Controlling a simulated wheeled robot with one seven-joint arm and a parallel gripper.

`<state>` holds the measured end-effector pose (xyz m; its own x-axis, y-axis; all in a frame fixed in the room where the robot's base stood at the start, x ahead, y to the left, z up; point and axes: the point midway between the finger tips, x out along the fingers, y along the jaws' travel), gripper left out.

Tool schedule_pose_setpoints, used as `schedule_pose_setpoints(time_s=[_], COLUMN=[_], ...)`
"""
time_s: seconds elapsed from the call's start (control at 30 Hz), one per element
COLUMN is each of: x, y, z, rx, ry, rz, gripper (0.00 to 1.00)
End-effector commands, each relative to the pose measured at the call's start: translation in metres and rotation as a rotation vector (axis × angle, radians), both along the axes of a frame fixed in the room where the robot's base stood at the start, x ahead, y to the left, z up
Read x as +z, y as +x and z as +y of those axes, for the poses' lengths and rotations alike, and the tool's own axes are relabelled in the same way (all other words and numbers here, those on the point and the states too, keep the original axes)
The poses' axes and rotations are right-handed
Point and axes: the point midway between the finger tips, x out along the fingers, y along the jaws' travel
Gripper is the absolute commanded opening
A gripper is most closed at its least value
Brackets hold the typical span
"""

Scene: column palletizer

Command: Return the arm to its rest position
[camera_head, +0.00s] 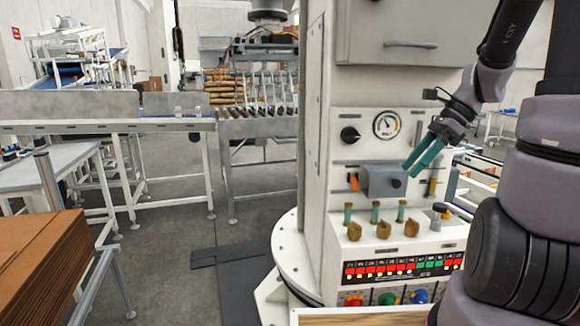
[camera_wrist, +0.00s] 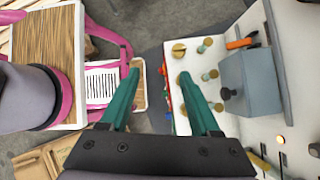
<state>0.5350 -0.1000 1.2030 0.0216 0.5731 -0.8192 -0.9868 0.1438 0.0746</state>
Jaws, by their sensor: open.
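My gripper (camera_head: 427,153) hangs in front of the white control column (camera_head: 312,150) in the head view, at the right of the picture. Its two teal fingers point down and to the left, close in front of the grey box (camera_head: 380,181) on the panel. In the wrist view the gripper (camera_wrist: 162,82) shows its fingers spread apart with nothing between them. My arm's dark and grey links fill the right side of the head view.
The panel carries a gauge (camera_head: 387,124), brass valves (camera_head: 383,229), a lit indicator strip (camera_head: 403,268) and coloured knobs (camera_head: 388,298). A roller conveyor (camera_head: 258,127) and stacked cardboard (camera_head: 38,252) stand to the left. Open floor (camera_head: 172,230) lies between them and the column.

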Motion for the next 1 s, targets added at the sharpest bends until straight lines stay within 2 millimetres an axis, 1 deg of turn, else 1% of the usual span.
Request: schedule_pose_setpoints(time_s=[0.03,0.17,0.3,0.4,0.5,0.6,0.7,1.0], x=[0.012,0.038,0.068,0.088,0.106,0.118,0.123,0.126], y=[-0.006,-0.021,-0.037,-0.048,-0.058,-0.064,-0.068,-0.068], z=[0.008,0.020,0.031,0.036,0.040,0.041,0.042,0.042], rx=[0.104,0.365,0.640,0.816,0.953,1.042,1.091,1.104], ry=[-0.075,-0.253,-0.439,-0.561,-0.661,-0.731,-0.770,-0.782], rz=[-0.095,-0.324,-0.572,-0.734,-0.866,-0.956,-1.001,-1.015], gripper=[0.63,0.63,0.63,0.63,0.63,0.63,0.63,0.63])
